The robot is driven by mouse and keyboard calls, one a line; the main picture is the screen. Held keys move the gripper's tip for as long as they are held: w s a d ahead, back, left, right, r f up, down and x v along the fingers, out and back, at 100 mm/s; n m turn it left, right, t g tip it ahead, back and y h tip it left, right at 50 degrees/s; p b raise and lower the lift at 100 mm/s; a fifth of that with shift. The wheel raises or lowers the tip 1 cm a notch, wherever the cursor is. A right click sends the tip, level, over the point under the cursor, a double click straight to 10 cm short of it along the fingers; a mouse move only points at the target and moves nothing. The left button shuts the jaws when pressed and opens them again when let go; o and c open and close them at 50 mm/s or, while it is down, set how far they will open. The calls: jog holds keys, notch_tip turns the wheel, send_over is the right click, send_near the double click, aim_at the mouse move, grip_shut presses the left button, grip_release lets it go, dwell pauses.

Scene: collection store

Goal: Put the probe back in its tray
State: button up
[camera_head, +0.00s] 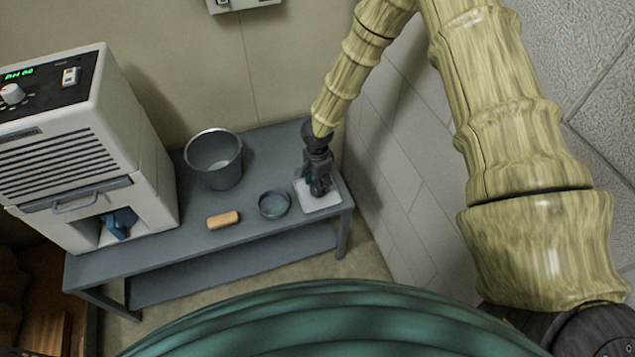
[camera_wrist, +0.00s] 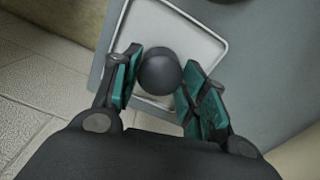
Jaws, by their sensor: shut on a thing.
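My gripper (camera_head: 319,186) points down over the white tray (camera_head: 326,203) at the right end of the grey bench. In the wrist view, my gripper (camera_wrist: 155,90) has its two green-padded fingers on either side of a dark round-topped thing, which I take to be the probe (camera_wrist: 158,71). The fingers are shut on it. The tray (camera_wrist: 150,24) lies directly below, with a raised pale rim. Only the probe's round top shows clearly; its lower part is hidden, so I cannot tell whether it touches the tray floor. In the head view the gripper hides it.
On the bench (camera_head: 255,238), a shallow round dish (camera_head: 273,204) stands left of the tray, with an orange-tan block (camera_head: 223,220) further left. A grey bucket (camera_head: 214,160) stands behind them. A large white machine (camera_head: 95,150) fills the left end. A wall is close on the right.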

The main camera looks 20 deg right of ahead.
jog(key=shift+f, duration=0.1)
jog(key=o, duration=1.1)
notch_tip(320, 180, up, 8)
jog(key=p, duration=0.7)
jog(key=shift+f, duration=0.15)
jog(key=s+d+f+n+h, duration=0.1)
jog(key=s+d+f+n, duration=0.15)
jog(key=s, duration=0.45)
jog(key=s+d+f+n+h, duration=0.1)
jog(key=s+d+f+n, duration=0.15)
jog(key=s, duration=0.35)
jog(key=s+d+f+n+h, duration=0.1)
jog(key=s+f+n, duration=0.15)
jog(key=s, duration=0.45)
jog(key=s+n+y, duration=0.1)
jog(key=s+n, duration=0.1)
jog(key=s, duration=0.3)
jog(key=s+a+r+n+y, duration=0.1)
jog(key=s+n, duration=0.2)
jog(key=s, duration=0.3)
jog(key=s+a+r+n+y, duration=0.1)
jog(key=s+n, duration=0.1)
jog(key=s, duration=0.3)
jog(key=shift+s+a+r, duration=0.2)
jog(key=shift+s+a, duration=0.05)
